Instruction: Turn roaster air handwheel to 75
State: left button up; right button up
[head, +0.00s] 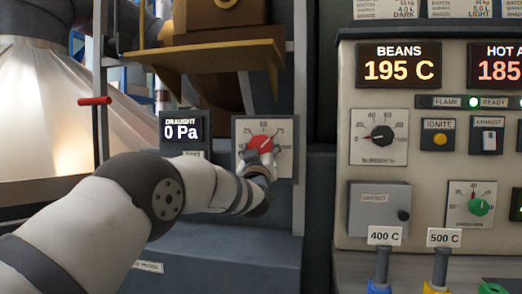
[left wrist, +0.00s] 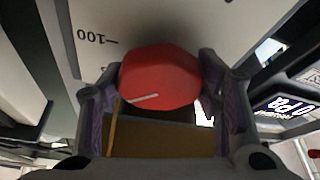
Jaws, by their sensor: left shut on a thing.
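A red handwheel knob (head: 262,142) sits on a pale dial plate (head: 284,162) with 50 and 75 marks showing above it. My left gripper (head: 262,157) reaches it from the front and covers the lower part of the dial. In the left wrist view the red knob (left wrist: 160,78) lies between the two fingers of the left gripper (left wrist: 163,88), which are shut on its sides. A white pointer line shows on the knob, and an upside-down 100 mark shows on the plate. I cannot tell the exact reading. My right gripper is not in view.
A draught display (head: 181,130) reading 0 Pa is left of the dial. A yellow-brown shelf (head: 210,58) juts out above it. A red-handled lever (head: 95,101) is further left. The roaster control panel (head: 390,100) with BEANS 195 C stands to the right.

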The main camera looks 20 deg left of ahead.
pick_arm(q)
jog(key=o, duration=1.2)
jog(key=shift+c, duration=0.2)
jog(key=v, duration=1.2)
